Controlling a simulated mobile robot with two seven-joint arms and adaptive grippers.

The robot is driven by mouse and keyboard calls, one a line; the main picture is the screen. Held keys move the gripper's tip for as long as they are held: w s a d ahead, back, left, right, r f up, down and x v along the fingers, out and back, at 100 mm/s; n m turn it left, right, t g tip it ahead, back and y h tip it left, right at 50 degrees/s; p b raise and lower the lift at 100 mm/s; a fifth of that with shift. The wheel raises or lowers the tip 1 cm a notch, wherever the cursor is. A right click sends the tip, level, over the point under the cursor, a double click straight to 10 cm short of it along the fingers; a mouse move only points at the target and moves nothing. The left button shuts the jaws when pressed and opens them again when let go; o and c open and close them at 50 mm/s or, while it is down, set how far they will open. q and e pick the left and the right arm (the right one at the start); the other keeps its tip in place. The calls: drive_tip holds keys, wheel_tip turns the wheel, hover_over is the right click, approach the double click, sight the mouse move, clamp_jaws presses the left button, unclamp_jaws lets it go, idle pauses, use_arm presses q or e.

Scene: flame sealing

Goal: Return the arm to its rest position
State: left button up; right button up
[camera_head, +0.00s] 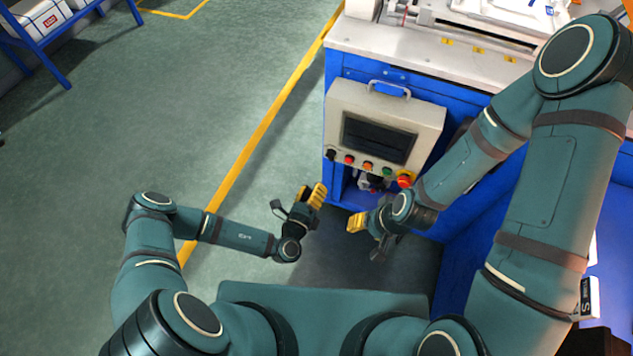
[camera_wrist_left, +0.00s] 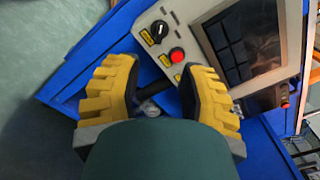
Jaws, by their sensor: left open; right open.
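My left gripper (camera_head: 296,207) is open and empty in the head view, over the floor in front of the machine. Its yellow fingers stand apart in the left wrist view (camera_wrist_left: 160,95), with nothing between them but the view of the machine behind. My right gripper (camera_head: 368,235) is open in the head view, close to the right of the left one and just below the control panel. It looks empty, though part of it is hard to make out. Both of my arms are bent, with the hands low in front of my body.
A blue machine (camera_head: 345,72) with a white top stands ahead and to the right. Its control panel (camera_head: 418,118) has a dark screen, coloured buttons and a red knob; it also shows in the left wrist view (camera_wrist_left: 182,22). Green floor (camera_head: 150,110) with a yellow line is free at left.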

idle(0.5)
use_arm(q)
drive_tip(key=s+d+r+m+g+h+p, duration=0.4)
drive_tip(key=s+d+r+m+g+h, duration=0.35)
drive_tip(key=s+m+h, duration=0.5)
drive_tip(key=s+a+m+g+y+b, duration=0.2)
drive_tip(key=s+m+g+y, duration=0.1)
drive_tip(key=s+m+g, duration=0.8)
drive_tip(key=a+f+m+g+y, duration=0.35)
drive_tip(key=a+m+y, duration=0.4)
drive_tip(key=m, duration=0.25)
drive_tip(key=w+a+r+m+t+y+b, duration=0.2)
drive_tip(key=w+m+t, duration=0.4)
drive_tip(key=w, duration=0.3)
wheel_tip(320, 180, up, 2)
drive_tip(key=shift+w+a+r+y, duration=0.15)
drive_tip(key=shift+w+a+y, duration=0.05)
drive_tip(key=shift+a+y, duration=0.7)
